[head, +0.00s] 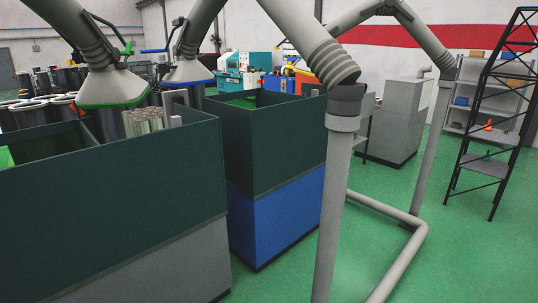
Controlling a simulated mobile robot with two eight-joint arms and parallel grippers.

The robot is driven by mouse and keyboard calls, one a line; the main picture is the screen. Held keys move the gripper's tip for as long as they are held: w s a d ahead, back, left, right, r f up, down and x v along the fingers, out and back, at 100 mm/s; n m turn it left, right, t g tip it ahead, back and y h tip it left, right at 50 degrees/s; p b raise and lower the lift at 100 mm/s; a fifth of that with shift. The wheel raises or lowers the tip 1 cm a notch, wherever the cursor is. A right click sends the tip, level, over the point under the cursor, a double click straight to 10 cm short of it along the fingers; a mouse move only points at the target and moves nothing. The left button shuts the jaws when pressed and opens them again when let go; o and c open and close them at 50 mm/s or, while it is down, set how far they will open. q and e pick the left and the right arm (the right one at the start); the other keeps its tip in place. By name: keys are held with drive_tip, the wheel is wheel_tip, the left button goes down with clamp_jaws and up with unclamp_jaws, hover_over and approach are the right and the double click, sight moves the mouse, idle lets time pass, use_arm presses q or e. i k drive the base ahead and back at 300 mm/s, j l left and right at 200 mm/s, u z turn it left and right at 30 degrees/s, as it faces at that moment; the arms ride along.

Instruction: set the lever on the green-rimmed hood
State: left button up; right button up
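The green-rimmed hood (113,88) hangs at the upper left on a jointed grey duct, above a dark green bin. A small lever with green parts (128,48) is beside its neck, on the right, and slants down to the right. A dark handle bar runs along the duct near it. The blue-rimmed hood (187,73) hangs just behind to the right, with a blue lever (153,50) that lies about level and points left. The exact lever settings are too small to tell. Neither of my grippers shows in the head view.
Another dark green bin stands on a blue base (265,220). Grey posts and pipes (336,210) rise at centre right. Green floor is open at the right.

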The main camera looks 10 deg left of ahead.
sight(120, 66)
drive_tip(key=i+j+z, duration=0.25)
drive_tip(key=i, duration=0.25)
drive_tip(key=i+j+z, duration=0.25)
drive_tip(key=i, duration=0.25)
drive_tip(key=i+j+z, duration=0.1)
drive_tip(key=z, duration=0.75)
drive_tip(key=j+z, duration=0.15)
drive_tip(key=z, duration=0.75)
drive_tip(key=j+z, duration=0.2)
drive_tip(key=z, duration=0.65)
drive_tip(key=j+z, duration=0.1)
drive_tip(key=z, duration=0.75)
drive_tip(key=k+z, duration=0.15)
drive_tip(key=z, duration=0.75)
drive_tip(key=k+z, duration=0.15)
drive_tip(key=z, duration=0.7)
drive_tip(key=k+z, duration=0.1)
drive_tip(key=z, duration=0.75)
drive_tip(key=k+l+z, duration=0.1)
drive_tip(key=z, duration=0.75)
